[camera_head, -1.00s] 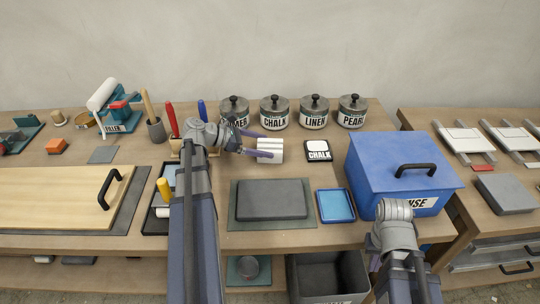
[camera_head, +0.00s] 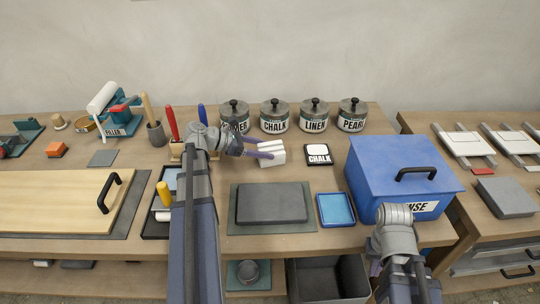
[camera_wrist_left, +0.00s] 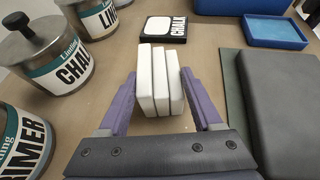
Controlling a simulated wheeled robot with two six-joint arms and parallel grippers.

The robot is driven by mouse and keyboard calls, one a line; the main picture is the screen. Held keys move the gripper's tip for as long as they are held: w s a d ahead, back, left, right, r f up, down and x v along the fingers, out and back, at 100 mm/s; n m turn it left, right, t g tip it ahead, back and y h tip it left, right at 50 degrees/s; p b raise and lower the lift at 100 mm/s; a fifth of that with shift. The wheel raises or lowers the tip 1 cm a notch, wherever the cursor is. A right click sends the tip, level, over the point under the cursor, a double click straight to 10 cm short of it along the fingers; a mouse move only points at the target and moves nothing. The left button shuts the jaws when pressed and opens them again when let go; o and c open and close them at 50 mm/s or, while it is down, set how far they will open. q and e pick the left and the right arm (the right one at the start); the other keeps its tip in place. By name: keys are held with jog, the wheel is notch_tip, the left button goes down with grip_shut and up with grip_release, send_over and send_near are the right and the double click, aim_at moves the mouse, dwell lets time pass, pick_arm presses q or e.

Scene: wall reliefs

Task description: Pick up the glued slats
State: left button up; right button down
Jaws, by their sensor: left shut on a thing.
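The glued slats (camera_head: 272,154) are a small white block of several thin slats standing side by side on the bench, in front of the jars. They fill the middle of the left wrist view (camera_wrist_left: 158,82), a little askew between the purple fingers. My left gripper (camera_head: 266,152) is shut on them, one finger at each side. I cannot tell whether they touch the bench. My right gripper (camera_head: 375,266) is low in front of the blue box, mostly hidden by its own wrist, and its jaws cannot be made out.
Lidded jars (camera_head: 274,117) stand behind the slats. A black-and-white chalk card (camera_head: 319,154) lies to their right. A grey slab (camera_head: 272,202) on a green mat and a blue tray (camera_head: 336,208) lie in front. A large blue box (camera_head: 400,170) stands at right.

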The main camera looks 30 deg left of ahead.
aim_at(263, 149)
pick_arm(q)
jog(key=shift+c, duration=1.1)
notch_tip(263, 149, up, 10)
jog(key=p, duration=1)
